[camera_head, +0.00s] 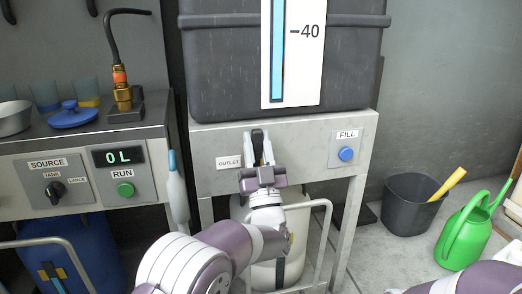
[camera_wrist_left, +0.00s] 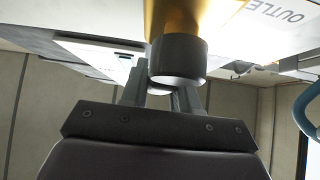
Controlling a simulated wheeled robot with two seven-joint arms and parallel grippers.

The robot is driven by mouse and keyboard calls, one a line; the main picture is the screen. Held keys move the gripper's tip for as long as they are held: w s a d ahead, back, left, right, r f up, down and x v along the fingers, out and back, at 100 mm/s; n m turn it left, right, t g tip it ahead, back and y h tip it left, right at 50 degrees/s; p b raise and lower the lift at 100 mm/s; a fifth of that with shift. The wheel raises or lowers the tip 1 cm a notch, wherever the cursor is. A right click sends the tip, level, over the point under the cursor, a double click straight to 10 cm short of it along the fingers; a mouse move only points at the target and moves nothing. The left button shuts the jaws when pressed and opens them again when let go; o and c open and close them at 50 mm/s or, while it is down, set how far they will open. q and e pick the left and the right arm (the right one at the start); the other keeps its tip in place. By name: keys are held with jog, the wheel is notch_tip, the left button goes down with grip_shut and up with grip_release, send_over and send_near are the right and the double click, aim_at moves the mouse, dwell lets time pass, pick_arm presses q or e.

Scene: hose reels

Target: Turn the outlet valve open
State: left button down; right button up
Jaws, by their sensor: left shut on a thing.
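The outlet valve shows in the head view as a black handle (camera_head: 258,136) on the pale panel of the tank stand, just right of the OUTLET label (camera_head: 229,162). My left gripper (camera_head: 258,152) is at it, its two pale fingers on either side of the black part, shut on the handle. In the left wrist view a brass body with a dark round spout (camera_wrist_left: 178,58) is close ahead, in front of the fingers (camera_wrist_left: 160,98) and hiding where they meet the handle. My right gripper is out of view.
A dark tank (camera_head: 225,70) stands above the panel. A blue FILL button (camera_head: 346,153) is to the right. The bench with the SOURCE knob (camera_head: 55,190) and green RUN button (camera_head: 125,189) is to the left; its display reads 0 L. A bucket (camera_head: 408,205) and watering can (camera_head: 466,238) stand right.

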pick_arm(q)
jog(key=shift+a+n+y, duration=0.15)
jog(key=shift+n+y, duration=0.35)
jog(key=c, duration=0.9)
grip_release()
jog(key=shift+s, duration=0.1)
jog(key=shift+s+f+p, duration=0.25)
jog(key=shift+f+p, duration=0.05)
jog(key=p+v, duration=0.3)
jog(key=v, duration=0.9)
jog(key=shift+r+p, duration=0.1)
jog(key=shift+p, duration=0.25)
